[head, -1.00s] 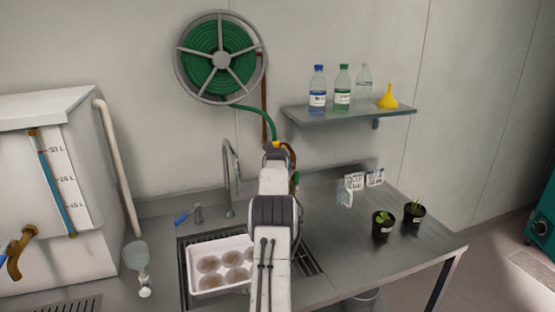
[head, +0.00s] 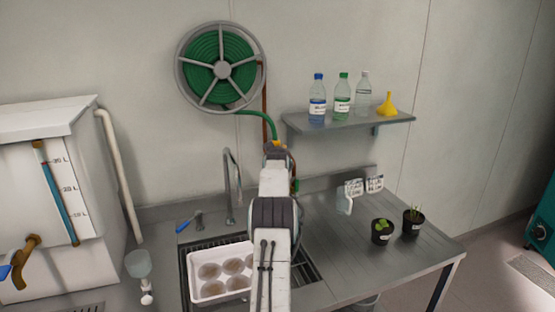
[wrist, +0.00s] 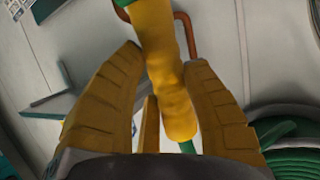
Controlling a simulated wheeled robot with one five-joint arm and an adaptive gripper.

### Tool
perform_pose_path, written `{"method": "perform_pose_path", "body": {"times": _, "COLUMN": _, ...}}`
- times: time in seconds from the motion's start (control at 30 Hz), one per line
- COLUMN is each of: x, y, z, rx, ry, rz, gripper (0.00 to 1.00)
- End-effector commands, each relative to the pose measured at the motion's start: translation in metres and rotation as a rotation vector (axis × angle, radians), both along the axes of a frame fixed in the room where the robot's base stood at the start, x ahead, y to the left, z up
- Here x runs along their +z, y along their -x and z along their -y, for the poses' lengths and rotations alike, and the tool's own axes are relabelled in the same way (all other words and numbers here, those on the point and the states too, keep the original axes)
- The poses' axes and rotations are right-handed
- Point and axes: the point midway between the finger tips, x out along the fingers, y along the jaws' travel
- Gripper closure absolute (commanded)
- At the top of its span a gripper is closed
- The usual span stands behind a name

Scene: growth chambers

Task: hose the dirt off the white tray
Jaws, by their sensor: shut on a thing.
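The white tray (head: 220,297) sits over the dark grating of the sink in the head view. A green hose (head: 262,117) runs from the wall reel (head: 222,69) down to the far end of my arm. In the wrist view my gripper (wrist: 164,60) is shut on a yellow hose nozzle (wrist: 160,48), with green at its ends. In the head view my arm mostly hides the gripper and nozzle, which are up near the wall, beyond the tray.
A tap (head: 230,185) and a blue-handled valve (head: 190,222) stand behind the sink. A shelf (head: 350,124) holds bottles and a yellow funnel. Two potted plants (head: 382,231) stand on the right counter, near white labels. A tank (head: 60,200) stands at left. The counter's front right is clear.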

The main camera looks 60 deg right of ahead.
Motion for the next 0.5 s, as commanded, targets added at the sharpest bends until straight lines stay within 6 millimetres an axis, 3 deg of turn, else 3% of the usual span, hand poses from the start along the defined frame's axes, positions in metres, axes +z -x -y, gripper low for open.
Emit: {"method": "perform_pose_path", "body": {"times": 0.5, "x": 0.021, "y": 0.001, "z": 0.001, "rx": -0.002, "ry": 0.004, "rz": 0.001, "gripper": 0.94}}
